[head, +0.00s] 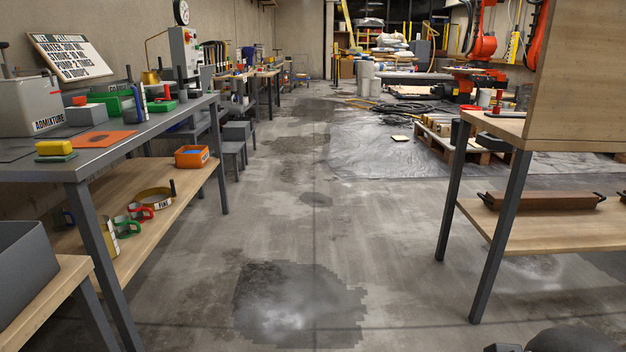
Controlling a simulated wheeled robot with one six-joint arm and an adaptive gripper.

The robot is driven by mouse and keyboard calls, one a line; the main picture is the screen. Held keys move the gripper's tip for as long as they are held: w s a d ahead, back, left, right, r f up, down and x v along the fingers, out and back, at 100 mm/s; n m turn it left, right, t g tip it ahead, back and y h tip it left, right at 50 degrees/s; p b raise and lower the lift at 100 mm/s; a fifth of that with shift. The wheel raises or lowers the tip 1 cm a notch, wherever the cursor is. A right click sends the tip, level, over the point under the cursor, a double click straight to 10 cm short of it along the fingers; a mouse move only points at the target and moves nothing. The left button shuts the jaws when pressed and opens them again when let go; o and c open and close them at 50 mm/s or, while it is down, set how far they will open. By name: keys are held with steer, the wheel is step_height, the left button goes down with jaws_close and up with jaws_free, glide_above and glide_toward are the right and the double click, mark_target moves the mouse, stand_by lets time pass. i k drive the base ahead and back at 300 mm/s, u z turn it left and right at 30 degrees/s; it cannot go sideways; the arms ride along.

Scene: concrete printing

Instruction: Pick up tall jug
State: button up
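I cannot make out any object that is clearly a tall jug. My gripper cannot be made out; dark rounded shapes at the bottom right edge may be part of my own body.
The left bench (88,160) carries a grey ADMIXTURE box (28,106), sponges (54,147) and green trays. An orange bin (192,156) stands on its lower shelf. A wooden-topped table (540,232) stands at right. The concrete aisle (320,215) between is clear; hoses lie farther back.

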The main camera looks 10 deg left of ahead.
mark_target(133, 107)
steer(key=u, duration=0.75)
steer(key=i, duration=1.55)
steer(key=u, duration=1.1)
